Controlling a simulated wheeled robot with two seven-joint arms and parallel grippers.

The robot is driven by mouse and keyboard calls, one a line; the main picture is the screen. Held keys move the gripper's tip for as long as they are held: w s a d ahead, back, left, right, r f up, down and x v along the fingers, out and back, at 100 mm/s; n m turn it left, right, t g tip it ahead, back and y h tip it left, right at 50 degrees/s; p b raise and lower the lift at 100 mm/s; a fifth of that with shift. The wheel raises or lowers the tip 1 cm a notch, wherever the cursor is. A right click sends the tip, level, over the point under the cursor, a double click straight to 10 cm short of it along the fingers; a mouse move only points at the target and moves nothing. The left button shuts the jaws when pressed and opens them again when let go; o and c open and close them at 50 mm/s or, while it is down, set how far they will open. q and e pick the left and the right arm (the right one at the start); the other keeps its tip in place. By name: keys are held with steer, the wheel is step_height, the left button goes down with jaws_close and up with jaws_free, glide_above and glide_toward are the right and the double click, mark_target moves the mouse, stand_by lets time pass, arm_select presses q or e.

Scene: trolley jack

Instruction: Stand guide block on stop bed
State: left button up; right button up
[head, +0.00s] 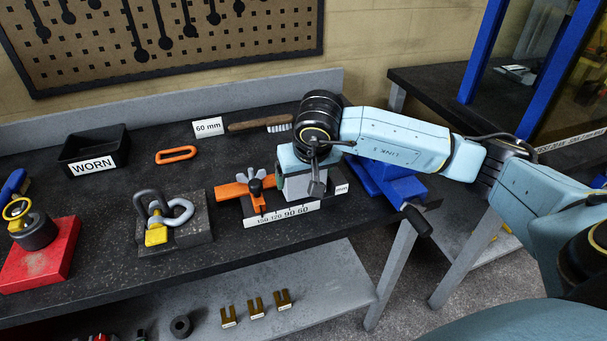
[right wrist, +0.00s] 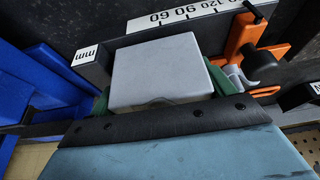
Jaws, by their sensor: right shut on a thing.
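The guide block, a light grey block (head: 299,188), is in my right gripper (head: 295,177), which comes down over the stop bed. In the right wrist view the block (right wrist: 160,72) sits between the green-lined fingers of the gripper (right wrist: 158,98). The stop bed is a dark bed with a white scale strip (head: 282,215) along its front, marked 150, 120, 90, 60. An orange stop with a grey wing nut (head: 256,189) sits at its left, beside the block. I cannot tell whether the block's underside touches the bed. My left gripper is not in view.
A blue vise (head: 388,182) with a dark handle stands just right of the bed. A shackle on a dark plate (head: 162,222) lies to the left. A 60 mm sign (head: 208,127), a brush (head: 262,125) and a WORN bin (head: 94,152) are behind.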

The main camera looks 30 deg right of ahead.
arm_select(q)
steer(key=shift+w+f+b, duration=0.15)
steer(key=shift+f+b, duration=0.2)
arm_select(e)
steer(key=shift+f, duration=0.3)
steer(key=o, duration=1.6)
steer(key=shift+f, duration=0.1)
steer(key=shift+s+f, duration=0.1)
steer(key=shift+f, duration=0.05)
steer(key=v, duration=0.5)
steer(key=shift+d+p, duration=0.1)
steer(key=shift+p, duration=0.2)
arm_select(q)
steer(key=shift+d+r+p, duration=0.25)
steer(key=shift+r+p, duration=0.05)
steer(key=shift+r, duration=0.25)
arm_select(e)
steer(key=v, duration=0.8)
steer(key=shift+a+r, duration=0.25)
steer(key=shift+r, duration=0.15)
